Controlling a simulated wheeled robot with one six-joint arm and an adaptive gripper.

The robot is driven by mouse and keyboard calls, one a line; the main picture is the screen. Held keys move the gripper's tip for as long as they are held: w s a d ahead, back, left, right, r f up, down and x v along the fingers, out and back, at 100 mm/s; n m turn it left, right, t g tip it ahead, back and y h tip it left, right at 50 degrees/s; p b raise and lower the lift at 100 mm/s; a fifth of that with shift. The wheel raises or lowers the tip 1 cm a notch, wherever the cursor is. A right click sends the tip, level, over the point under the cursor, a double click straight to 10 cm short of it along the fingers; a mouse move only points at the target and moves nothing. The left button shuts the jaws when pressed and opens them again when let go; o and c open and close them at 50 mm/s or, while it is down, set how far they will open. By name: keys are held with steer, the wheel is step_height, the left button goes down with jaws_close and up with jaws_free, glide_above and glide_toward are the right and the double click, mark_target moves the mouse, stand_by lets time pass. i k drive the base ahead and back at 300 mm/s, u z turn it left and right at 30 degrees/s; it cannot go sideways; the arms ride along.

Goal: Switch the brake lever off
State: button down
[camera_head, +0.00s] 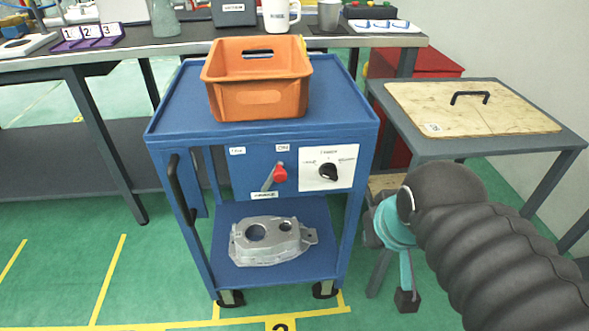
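The brake lever is a grey arm with a red knob (279,174) on the front panel of the blue cart (165,118). It is tilted up to the right, toward the small white label at the panel's upper right (283,148), which seems to read ON. Another label (237,151) sits at upper left, too small to read surely. My gripper (407,299) points down at the right, beyond the cart's right side and well apart from the lever. My arm hides part of it, and its fingers are not clear enough to tell open from shut.
A black rotary knob (328,171) on a white plate is right of the lever. An orange crate (260,103) stands on the cart; an aluminium casting (270,241) lies on its lower shelf. A black handle (181,188) projects at left. A grey table (480,147) stands right.

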mark_target(278, 174)
steer(key=z, duration=1.5)
steer(key=k, duration=1.35)
steer(key=u, duration=1.45)
steer(key=i, duration=0.5)
steer(key=u, duration=0.05)
